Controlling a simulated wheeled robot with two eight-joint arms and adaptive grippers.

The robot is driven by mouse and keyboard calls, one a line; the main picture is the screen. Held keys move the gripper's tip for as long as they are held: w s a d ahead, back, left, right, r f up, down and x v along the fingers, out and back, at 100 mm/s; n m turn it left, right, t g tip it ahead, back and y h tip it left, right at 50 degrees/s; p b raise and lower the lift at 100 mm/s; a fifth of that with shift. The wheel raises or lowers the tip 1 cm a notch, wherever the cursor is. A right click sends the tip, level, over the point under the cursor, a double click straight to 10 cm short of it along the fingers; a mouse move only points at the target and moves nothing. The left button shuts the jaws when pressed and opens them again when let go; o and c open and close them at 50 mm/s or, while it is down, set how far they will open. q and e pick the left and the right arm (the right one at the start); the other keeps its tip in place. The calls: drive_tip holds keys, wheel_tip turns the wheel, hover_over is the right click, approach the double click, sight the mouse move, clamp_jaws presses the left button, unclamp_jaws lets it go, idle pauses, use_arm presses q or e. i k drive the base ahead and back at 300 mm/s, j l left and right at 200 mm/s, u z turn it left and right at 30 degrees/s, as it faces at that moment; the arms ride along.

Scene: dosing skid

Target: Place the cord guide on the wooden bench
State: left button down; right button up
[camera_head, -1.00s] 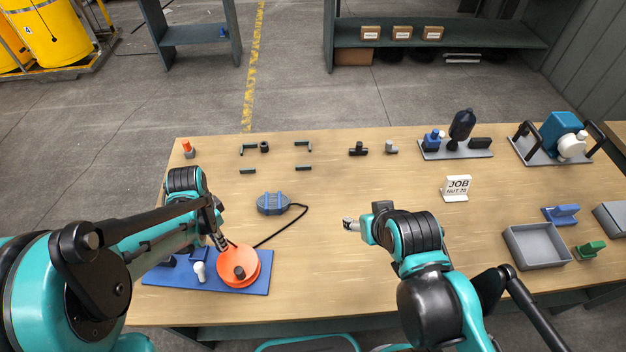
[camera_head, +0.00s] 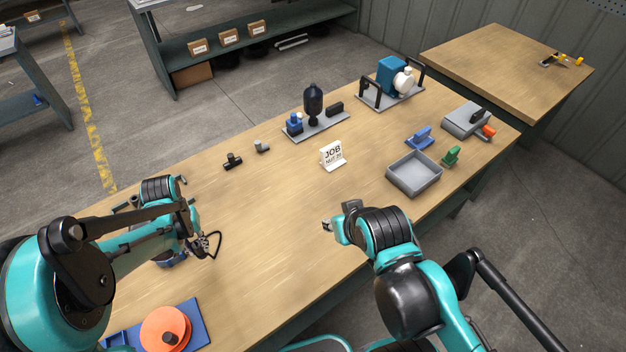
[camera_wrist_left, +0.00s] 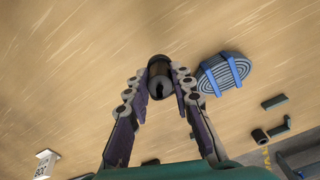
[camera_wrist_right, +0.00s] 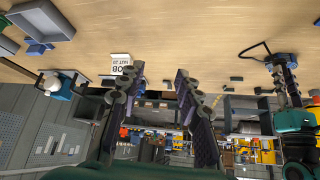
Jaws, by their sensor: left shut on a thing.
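My left gripper (camera_head: 197,243) is shut on a dark cylinder with a brownish end (camera_wrist_left: 158,77), held between its fingertips above the wooden bench (camera_head: 260,235). I cannot tell for sure that this cylinder is the cord guide. A blue-strapped coil (camera_wrist_left: 222,73) lies on the bench beside the gripper; in the head view it is mostly hidden behind the left arm (camera_head: 170,260). A black cord (camera_head: 219,242) loops close to the left fingers; whether it joins the cylinder is unclear. My right gripper (camera_head: 329,226) is open and empty above the bench; its fingers show apart (camera_wrist_right: 152,85).
An orange disc (camera_head: 166,329) sits on a blue base (camera_head: 196,322) at the near left. A JOB sign (camera_head: 332,155), a grey tray (camera_head: 414,175) and a pump plate (camera_head: 318,126) stand farther right. The bench middle is clear. Another wooden table (camera_head: 500,65) stands beyond.

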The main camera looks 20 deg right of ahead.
sight(243, 280)
drive_tip(key=k+j+z, duration=0.15)
drive_tip(key=z, duration=0.35)
drive_tip(key=k+z, duration=0.35)
drive_tip(key=z, duration=0.15)
